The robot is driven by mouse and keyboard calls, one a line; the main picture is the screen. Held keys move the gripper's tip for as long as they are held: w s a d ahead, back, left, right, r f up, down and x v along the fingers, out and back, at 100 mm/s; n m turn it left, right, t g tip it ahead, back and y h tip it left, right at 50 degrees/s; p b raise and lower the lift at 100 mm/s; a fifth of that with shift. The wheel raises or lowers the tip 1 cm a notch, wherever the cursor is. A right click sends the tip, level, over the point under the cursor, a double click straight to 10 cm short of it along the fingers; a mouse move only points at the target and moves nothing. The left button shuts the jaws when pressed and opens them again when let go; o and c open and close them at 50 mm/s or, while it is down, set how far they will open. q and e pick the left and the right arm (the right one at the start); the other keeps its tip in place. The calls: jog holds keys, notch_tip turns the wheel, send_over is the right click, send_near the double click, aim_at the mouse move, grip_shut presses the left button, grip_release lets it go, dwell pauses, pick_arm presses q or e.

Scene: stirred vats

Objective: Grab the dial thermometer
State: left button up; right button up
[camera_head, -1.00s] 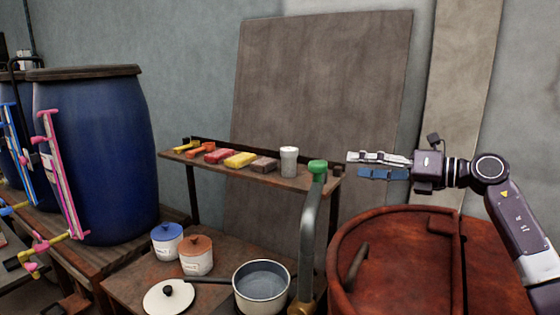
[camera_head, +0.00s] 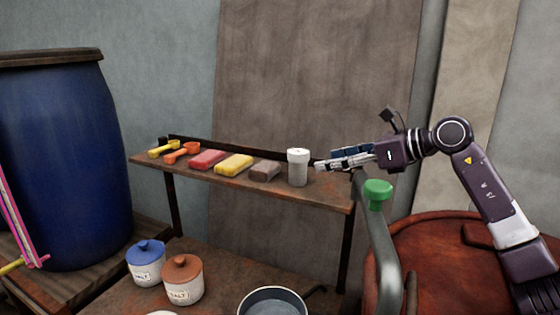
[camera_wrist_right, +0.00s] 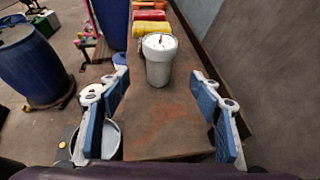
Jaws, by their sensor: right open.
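The dial thermometer (camera_head: 298,167) is a pale grey-white cup-shaped body standing upright on the right part of the narrow shelf (camera_head: 325,193). In the right wrist view the thermometer (camera_wrist_right: 159,62) shows a white dial with a red needle on top. My right gripper (camera_head: 330,162) is open and empty, just right of the thermometer in the head view. In the right wrist view its blue-padded fingers (camera_wrist_right: 160,108) are spread wide, with the thermometer ahead between their lines and not touched. My left gripper is not in view.
Left of the thermometer on the shelf lie a brown block (camera_head: 265,171), a yellow block (camera_head: 234,164), a red block (camera_head: 208,159) and orange and yellow scoops. A green-topped pipe (camera_head: 377,193) rises below my right wrist. Lidded pots (camera_head: 182,280) and a saucepan (camera_head: 272,301) stand lower.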

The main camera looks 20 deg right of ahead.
aim_at(306, 163)
jog(key=shift+w+a+f+p, duration=0.1)
jog(key=shift+w+a+p, duration=0.3)
jog(key=shift+w, duration=0.45)
jog(key=shift+w+a+f+p, duration=0.2)
jog(key=shift+w+a+p, duration=0.3)
jog(key=shift+w+a, duration=0.05)
jog(key=shift+w+a+f+p, duration=0.2)
jog(key=shift+w+a+p, duration=0.3)
jog(key=shift+w+a, duration=0.05)
jog(key=shift+x, duration=1.25)
jog(key=shift+w+f, duration=0.2)
jog(key=shift+f, duration=0.05)
jog(key=c, duration=1.1)
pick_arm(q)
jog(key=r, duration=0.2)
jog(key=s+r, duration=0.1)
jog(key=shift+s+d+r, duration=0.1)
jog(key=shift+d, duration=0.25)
pick_arm(e)
jog(key=shift+r, duration=0.1)
jog(key=c, duration=0.4)
